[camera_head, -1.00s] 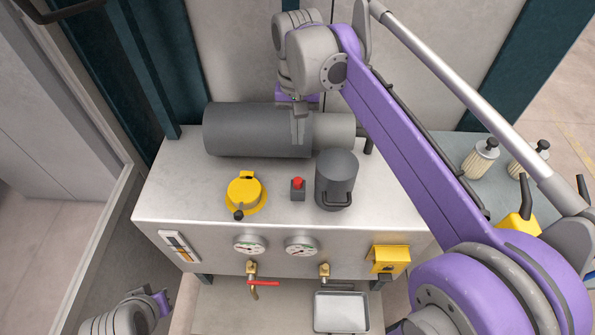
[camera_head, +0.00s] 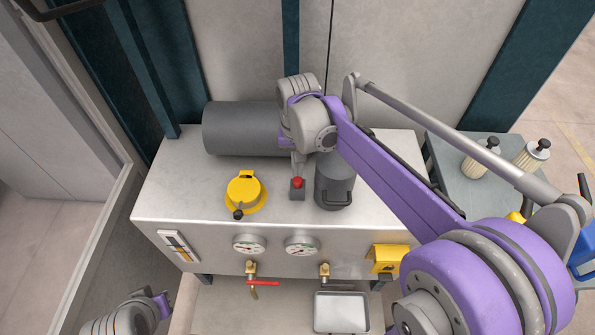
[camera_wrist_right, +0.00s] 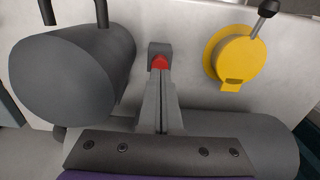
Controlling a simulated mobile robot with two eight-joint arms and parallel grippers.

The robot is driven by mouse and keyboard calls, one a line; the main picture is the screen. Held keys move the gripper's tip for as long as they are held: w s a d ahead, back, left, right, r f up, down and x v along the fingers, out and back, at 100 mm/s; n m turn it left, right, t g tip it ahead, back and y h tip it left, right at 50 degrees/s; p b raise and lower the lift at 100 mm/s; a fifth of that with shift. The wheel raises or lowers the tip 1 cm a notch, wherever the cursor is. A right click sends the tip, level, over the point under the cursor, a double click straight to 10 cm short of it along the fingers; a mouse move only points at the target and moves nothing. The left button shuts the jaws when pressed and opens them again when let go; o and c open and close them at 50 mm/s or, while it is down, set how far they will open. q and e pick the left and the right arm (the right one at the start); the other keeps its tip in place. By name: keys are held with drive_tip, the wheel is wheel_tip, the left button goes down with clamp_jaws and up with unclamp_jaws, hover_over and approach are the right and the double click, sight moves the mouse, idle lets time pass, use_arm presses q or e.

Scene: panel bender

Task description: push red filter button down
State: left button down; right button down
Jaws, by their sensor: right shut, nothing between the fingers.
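The red filter button (camera_head: 297,182) sits on a small grey block on top of the metal cabinet (camera_head: 200,192). It also shows in the right wrist view (camera_wrist_right: 160,62), just past the fingertips. My right gripper (camera_head: 298,173) is shut and empty, its fingers pointing down at the button's far side. In the right wrist view the fingertips (camera_wrist_right: 160,72) overlap the button's near edge; I cannot tell whether they touch it. My left arm's end (camera_head: 160,303) shows at the bottom left; its fingers are out of view.
A dark grey canister (camera_head: 334,186) stands close right of the button. A yellow cap (camera_head: 243,192) with a black-knobbed lever is on the left. A large grey cylinder (camera_head: 240,130) lies behind. Gauges, a yellow box (camera_head: 387,258) and a red-handled valve (camera_head: 262,283) are on the front.

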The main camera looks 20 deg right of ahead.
drive_tip(key=shift+f, duration=1)
